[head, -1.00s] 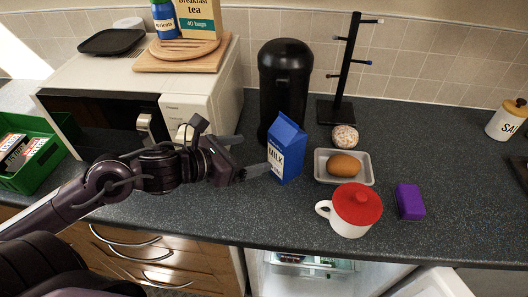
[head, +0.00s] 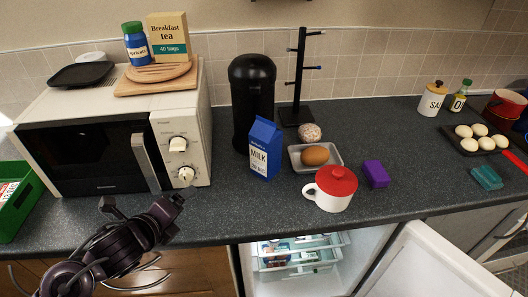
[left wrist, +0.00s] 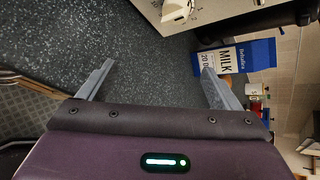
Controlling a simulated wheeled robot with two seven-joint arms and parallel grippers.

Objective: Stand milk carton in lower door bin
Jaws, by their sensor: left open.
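The blue and white milk carton (head: 265,150) stands upright on the dark counter, between the black canister and the white mug. It also shows sideways in the left wrist view (left wrist: 237,58), beyond one fingertip and apart from it. My left gripper (head: 142,207) is open and empty, in front of the microwave near the counter's front edge, well left of the carton. Its spread fingers show in the left wrist view (left wrist: 157,80). The fridge door (head: 435,265) stands open below the counter; its lower bin cannot be made out. My right gripper is not in view.
A red-lidded white mug (head: 331,189), a tray (head: 335,160) with a brown egg-shaped item, and a purple block (head: 375,174) are right of the carton. The black canister (head: 251,100) stands behind it. The fridge interior (head: 300,255) shows below the counter.

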